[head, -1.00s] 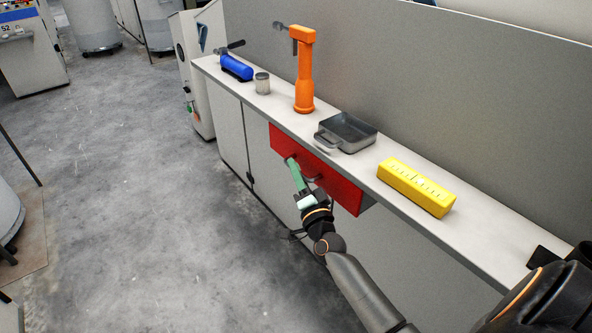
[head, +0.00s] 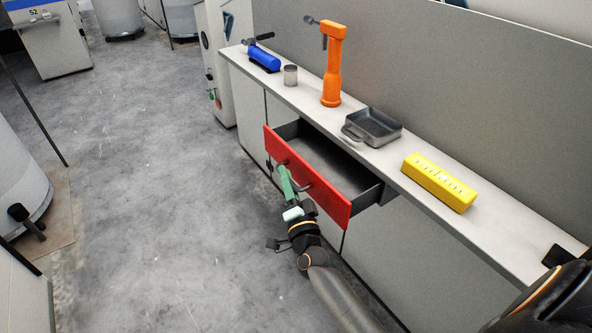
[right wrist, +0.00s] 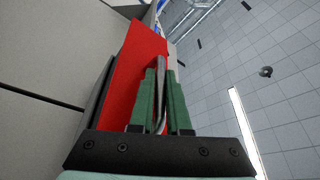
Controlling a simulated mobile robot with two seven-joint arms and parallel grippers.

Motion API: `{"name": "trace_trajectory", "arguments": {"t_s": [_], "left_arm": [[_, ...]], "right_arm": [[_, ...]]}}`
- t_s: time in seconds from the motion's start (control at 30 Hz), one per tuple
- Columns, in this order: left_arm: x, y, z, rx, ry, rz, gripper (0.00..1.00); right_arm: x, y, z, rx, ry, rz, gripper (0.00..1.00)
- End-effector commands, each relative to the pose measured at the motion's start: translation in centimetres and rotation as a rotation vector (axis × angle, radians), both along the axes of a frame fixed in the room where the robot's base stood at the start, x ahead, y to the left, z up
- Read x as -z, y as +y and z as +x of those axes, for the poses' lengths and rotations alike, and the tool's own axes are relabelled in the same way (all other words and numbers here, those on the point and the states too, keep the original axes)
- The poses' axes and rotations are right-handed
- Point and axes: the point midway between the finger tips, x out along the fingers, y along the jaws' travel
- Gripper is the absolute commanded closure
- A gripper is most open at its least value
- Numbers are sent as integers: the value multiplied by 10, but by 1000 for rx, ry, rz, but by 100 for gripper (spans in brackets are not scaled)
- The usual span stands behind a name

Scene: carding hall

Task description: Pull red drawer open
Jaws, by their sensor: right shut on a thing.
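The red drawer (head: 330,202) stands open under the long pale counter. Its grey inside (head: 325,160) shows and looks empty. My right gripper (head: 284,176), with green fingers, is at the drawer's front and shut on its grey bar handle (head: 305,187). In the right wrist view the handle (right wrist: 160,90) runs between the two green fingers of the gripper (right wrist: 161,78), with the red front (right wrist: 133,85) behind and to the left. My left gripper is not in view.
On the counter (head: 428,196) stand a blue tool (head: 264,58), a small grey cup (head: 290,75), an orange tool (head: 331,75), a grey metal pan (head: 375,126) and a yellow box (head: 438,182). The grey floor (head: 165,170) left of the drawer is clear.

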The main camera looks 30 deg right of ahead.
Motion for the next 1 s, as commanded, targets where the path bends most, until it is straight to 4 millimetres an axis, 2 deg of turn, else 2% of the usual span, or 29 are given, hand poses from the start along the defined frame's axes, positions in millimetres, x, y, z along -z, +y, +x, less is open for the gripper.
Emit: {"name": "trace_trajectory", "arguments": {"t_s": [0.2, 0.5, 0.53, 0.77, 1.0], "left_arm": [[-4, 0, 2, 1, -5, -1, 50], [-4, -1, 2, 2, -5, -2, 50], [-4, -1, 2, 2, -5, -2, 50], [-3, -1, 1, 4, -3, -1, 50], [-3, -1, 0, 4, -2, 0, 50]], "right_arm": [[1, 9, -1, -3, 4, -1, 100], [1, 9, -1, -3, 3, -1, 100], [1, 9, -1, -3, 3, -1, 83], [1, 8, -1, -1, 1, -1, 57], [0, 8, -1, -1, 1, -1, 55]]}}
